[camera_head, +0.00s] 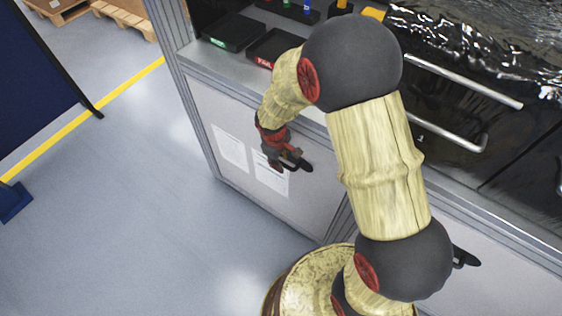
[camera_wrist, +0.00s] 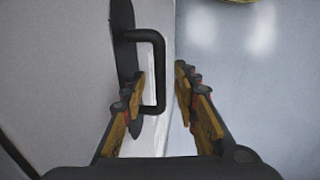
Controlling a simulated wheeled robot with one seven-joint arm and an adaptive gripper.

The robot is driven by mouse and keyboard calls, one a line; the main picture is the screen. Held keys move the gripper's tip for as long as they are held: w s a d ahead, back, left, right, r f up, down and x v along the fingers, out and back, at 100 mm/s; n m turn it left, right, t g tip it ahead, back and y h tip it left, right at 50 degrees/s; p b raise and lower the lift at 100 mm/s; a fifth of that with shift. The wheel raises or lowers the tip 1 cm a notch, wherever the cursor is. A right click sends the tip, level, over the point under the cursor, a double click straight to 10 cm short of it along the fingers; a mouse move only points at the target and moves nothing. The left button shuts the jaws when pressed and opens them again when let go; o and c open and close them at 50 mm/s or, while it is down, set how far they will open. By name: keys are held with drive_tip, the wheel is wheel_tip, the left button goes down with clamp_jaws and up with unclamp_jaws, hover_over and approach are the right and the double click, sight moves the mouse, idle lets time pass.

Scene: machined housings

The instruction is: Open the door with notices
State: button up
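The door with notices (camera_head: 305,197) is a pale grey cabinet panel under the worktop in the head view. Two white paper notices, one on the left (camera_head: 230,148) and one nearer the gripper (camera_head: 269,178), are on it. The door looks flush with its frame. A black bar handle (camera_wrist: 158,60) stands out from a pale surface in the wrist view. My gripper (camera_wrist: 160,78) is open, with one finger on each side of the handle bar. I cannot tell whether either finger touches it. In the head view my gripper (camera_head: 287,160) is at the door, partly covering the right notice.
Another black handle (camera_head: 465,258) is on a panel to the right. Trays, one black (camera_head: 234,32), stand on the worktop above the door. A dark blue board (camera_head: 35,80) stands at the left. The grey floor (camera_head: 130,200) before the door's left side is clear.

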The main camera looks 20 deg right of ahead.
drive_tip(key=c, duration=0.4)
drive_tip(key=c, duration=0.3)
clamp_jaws()
